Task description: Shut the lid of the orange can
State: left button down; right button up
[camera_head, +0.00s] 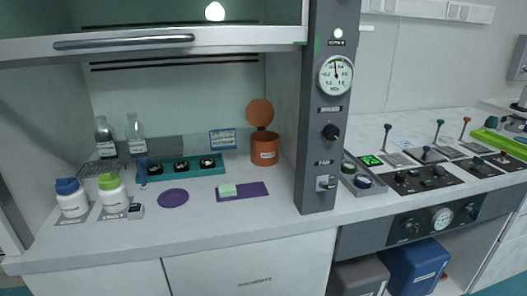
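The orange can (264,150) stands upright in the hood, at the right end of the worktop near the grey control column. Its round orange lid (260,112) is open and stands up above the can's back rim. A small pale label is on the can's front. Neither of my grippers shows in the head view.
A grey control column (327,130) with a gauge stands just right of the can. A purple mat (242,192) with a green block lies in front of it. A teal rack (181,167) and white bottles (113,193) are further left. The raised sash (150,42) hangs above.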

aim_at(259, 113)
jog(key=u, duration=0.5)
jog(key=i, duration=0.75)
jog(key=z, duration=1.65)
